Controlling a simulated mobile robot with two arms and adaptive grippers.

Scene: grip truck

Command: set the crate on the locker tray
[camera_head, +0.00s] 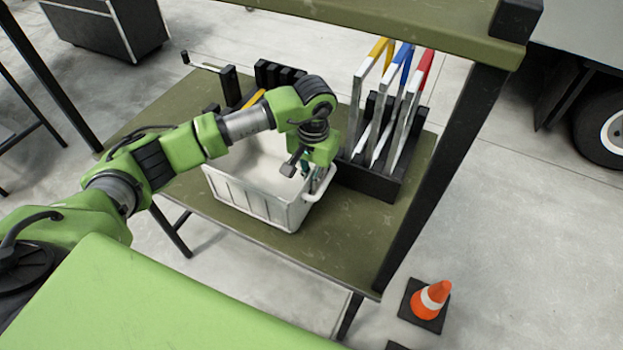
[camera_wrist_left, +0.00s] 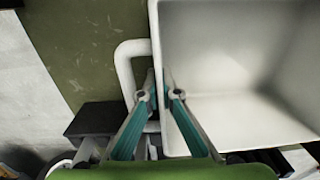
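The pale grey crate (camera_head: 262,205) stands on the olive lower shelf (camera_head: 350,240) of a black-framed bench and looks empty. Its wall and inside fill the right of the left wrist view (camera_wrist_left: 250,60). A white loop handle (camera_wrist_left: 124,62) sticks out from its side. My left gripper (camera_head: 308,170) is at the crate's right end. In the left wrist view its teal fingers (camera_wrist_left: 159,80) straddle the crate wall beside the handle, tips close together with the rim between them. I cannot tell which surface is the locker tray. My right gripper is not in view.
A black rack (camera_head: 368,180) with upright frames in yellow, blue and red stands close to the crate's right. An upper olive shelf (camera_head: 390,22) and a black post (camera_head: 450,165) bound the space. An orange cone (camera_head: 431,299) stands on the floor, front right.

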